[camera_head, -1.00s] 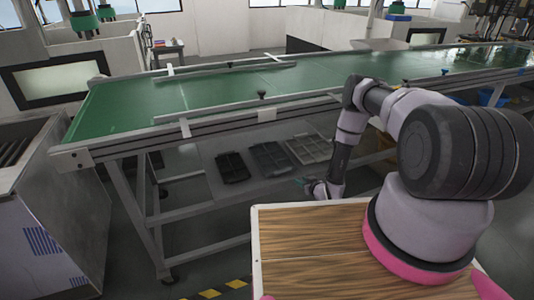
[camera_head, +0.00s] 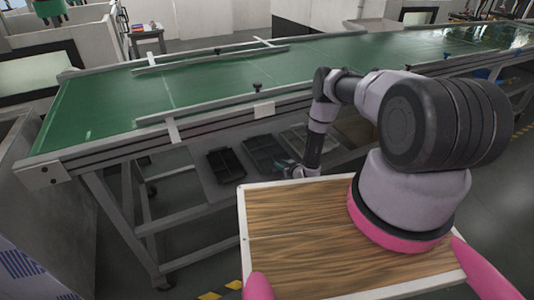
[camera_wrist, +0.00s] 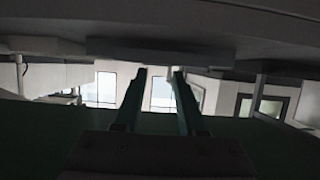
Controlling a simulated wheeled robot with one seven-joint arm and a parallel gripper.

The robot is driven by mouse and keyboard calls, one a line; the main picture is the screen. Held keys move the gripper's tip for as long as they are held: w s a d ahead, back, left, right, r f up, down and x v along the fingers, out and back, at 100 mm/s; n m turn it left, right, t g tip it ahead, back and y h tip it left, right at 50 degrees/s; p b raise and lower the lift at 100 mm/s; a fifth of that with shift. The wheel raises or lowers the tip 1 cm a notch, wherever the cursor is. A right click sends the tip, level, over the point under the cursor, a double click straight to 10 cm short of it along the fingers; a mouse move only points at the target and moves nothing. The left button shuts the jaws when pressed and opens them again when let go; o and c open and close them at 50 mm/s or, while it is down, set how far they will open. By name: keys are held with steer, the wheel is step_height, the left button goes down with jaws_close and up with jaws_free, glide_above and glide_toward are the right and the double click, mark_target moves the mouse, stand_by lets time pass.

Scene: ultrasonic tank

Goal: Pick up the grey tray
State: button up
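Several trays lie side by side on the lower shelf under the green conveyor. The grey tray (camera_head: 303,136) is the rightmost and palest, partly hidden behind my arm. A dark greenish tray (camera_head: 263,152) is in the middle and a black tray (camera_head: 226,166) is at the left. My gripper (camera_head: 288,171) hangs low in front of the shelf, near the middle and grey trays, small and partly hidden by the wooden top. In the wrist view my gripper (camera_wrist: 159,76) shows two fingers apart with nothing between them. No tray can be made out in the wrist view.
The green conveyor (camera_head: 200,88) and its metal frame stand over the shelf, with frame legs at the left. A wooden top (camera_head: 290,235) with a white rim lies in front of me. Open floor shows at the right.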

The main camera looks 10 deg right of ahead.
steer(key=x, duration=0.5)
steer(key=shift+f, duration=0.15)
steer(key=shift+c, duration=0.3)
jaws_close()
stand_by(1.0)
